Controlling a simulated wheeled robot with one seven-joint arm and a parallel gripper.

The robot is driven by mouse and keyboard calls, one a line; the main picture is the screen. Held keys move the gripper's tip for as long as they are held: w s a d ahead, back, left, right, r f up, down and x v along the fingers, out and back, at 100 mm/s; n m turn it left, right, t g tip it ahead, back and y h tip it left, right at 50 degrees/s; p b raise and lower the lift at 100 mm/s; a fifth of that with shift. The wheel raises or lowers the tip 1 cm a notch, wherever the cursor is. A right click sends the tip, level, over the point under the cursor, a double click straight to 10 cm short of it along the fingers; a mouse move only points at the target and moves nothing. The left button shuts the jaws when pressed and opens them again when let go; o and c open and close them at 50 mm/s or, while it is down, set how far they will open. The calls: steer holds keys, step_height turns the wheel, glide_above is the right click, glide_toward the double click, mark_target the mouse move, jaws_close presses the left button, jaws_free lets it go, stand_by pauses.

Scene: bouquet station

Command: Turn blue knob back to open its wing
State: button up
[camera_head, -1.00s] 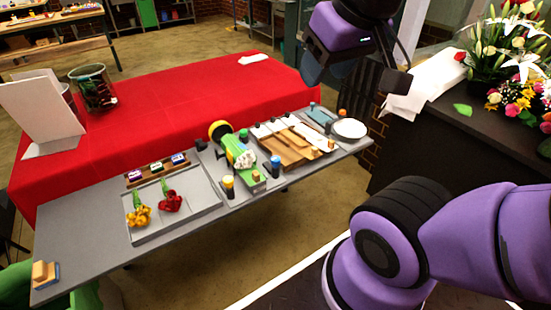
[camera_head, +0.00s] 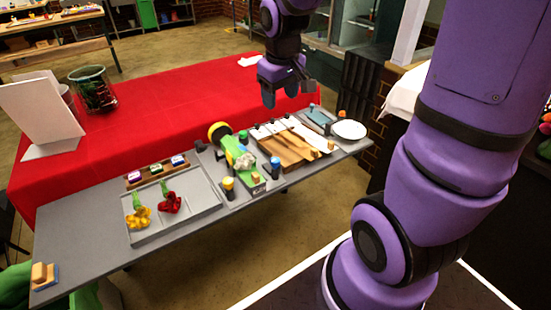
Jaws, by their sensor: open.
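A knob with a blue top and dark base (camera_head: 275,163) stands at the front right of the small fixture (camera_head: 252,187) on the grey table. The fixture holds a green and white bundle (camera_head: 240,156). Its wings are too small to tell apart or to say whether they are open. My gripper (camera_head: 288,97) is open and empty, fingers pointing down, in the air above and behind the fixture, clear of the blue knob.
A yellow-topped knob (camera_head: 228,186) and a green-topped one (camera_head: 243,136) stand nearby. A wooden board (camera_head: 283,150) lies to the right, with a white plate (camera_head: 349,129) beyond. A tray (camera_head: 205,208) with red and yellow flowers lies to the left.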

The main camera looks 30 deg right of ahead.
steer(key=g+y, duration=0.1)
steer(key=g, duration=0.1)
glide_toward(275, 159)
steer(key=shift+n, duration=0.4)
steer(key=f, duration=0.9)
steer(key=shift+s+a+f, duration=0.15)
steer(key=shift+s+f, duration=0.1)
steer(key=c, duration=0.9)
